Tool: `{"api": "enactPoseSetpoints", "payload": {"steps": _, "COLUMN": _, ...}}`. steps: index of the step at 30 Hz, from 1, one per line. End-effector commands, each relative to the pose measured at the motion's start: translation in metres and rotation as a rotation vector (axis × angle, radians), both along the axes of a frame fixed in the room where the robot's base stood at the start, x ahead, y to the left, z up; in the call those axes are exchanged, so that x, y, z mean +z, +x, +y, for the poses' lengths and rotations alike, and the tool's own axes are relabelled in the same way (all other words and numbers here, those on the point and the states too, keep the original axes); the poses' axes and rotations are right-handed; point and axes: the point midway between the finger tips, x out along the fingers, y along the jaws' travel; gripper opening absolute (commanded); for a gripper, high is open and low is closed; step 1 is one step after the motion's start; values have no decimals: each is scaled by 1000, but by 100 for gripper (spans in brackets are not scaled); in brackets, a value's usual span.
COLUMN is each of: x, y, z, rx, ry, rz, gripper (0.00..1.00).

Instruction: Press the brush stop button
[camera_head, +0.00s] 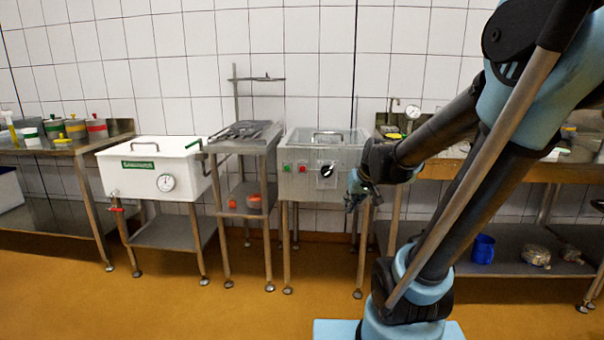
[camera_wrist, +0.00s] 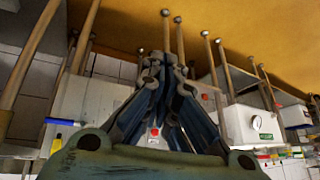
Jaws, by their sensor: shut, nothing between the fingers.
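A steel washer box (camera_head: 345,185) with a clear-looking top and a handle stands on legs against the wall. On its front are a green button (camera_head: 286,168), a red button (camera_head: 303,169) and a black rotary knob (camera_head: 326,170). Any lettering is too small to read. My gripper (camera_head: 353,203) is shut and empty, in front of the box's right side, to the right of and lower than the knob. In the wrist view, which is upside down, my gripper's fingertips (camera_wrist: 172,68) are together. A red button (camera_wrist: 155,132) shows between the finger links; the links hide much of the panel.
Left of the box are a narrow steel stand (camera_head: 237,150) and a white vat (camera_head: 150,168) with a gauge (camera_head: 166,183). A bench (camera_head: 500,172) with a blue jug (camera_head: 483,248) on its lower shelf is at the right. The floor (camera_head: 200,310) in front is clear.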

Motion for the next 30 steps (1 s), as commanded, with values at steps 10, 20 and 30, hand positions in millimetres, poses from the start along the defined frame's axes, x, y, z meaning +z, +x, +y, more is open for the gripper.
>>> {"api": "enactPoseSetpoints", "payload": {"steps": 10, "x": 8, "y": 103, "z": 60, "rx": 80, "ry": 90, "rz": -157, "gripper": 0}}
{"api": "enactPoseSetpoints", "payload": {"steps": 20, "x": -1, "y": 189, "z": 118, "rx": 129, "ry": 176, "rz": -302, "gripper": 0}}
{"api": "enactPoseSetpoints", "payload": {"steps": 30, "x": -24, "y": 252, "z": 168, "rx": 152, "ry": 247, "rz": -425, "gripper": 0}}
